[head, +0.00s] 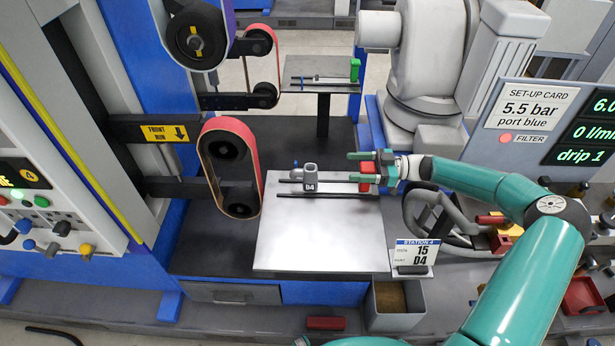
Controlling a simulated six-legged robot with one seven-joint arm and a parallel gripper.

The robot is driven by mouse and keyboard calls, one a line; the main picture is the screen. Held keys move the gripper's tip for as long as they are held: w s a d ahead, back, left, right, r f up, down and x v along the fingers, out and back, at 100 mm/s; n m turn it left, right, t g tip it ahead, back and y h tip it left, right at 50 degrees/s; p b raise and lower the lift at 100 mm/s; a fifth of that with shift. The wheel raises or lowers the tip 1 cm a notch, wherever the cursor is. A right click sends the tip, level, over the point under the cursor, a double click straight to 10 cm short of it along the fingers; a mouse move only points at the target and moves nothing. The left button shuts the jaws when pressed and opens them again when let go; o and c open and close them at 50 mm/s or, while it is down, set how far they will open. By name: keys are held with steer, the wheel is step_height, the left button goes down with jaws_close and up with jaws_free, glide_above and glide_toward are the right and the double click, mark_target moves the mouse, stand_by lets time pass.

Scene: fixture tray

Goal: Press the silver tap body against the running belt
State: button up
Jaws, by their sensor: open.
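My gripper (357,168) has green fingers pointing left toward the tap body. It is open and empty, a short way right of the part. A red block (367,176) shows beside the fingers.
A second belt (262,55) and a small table (320,84) with a green block lie behind. The tray's front is clear.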

steer(key=d, duration=1.2)
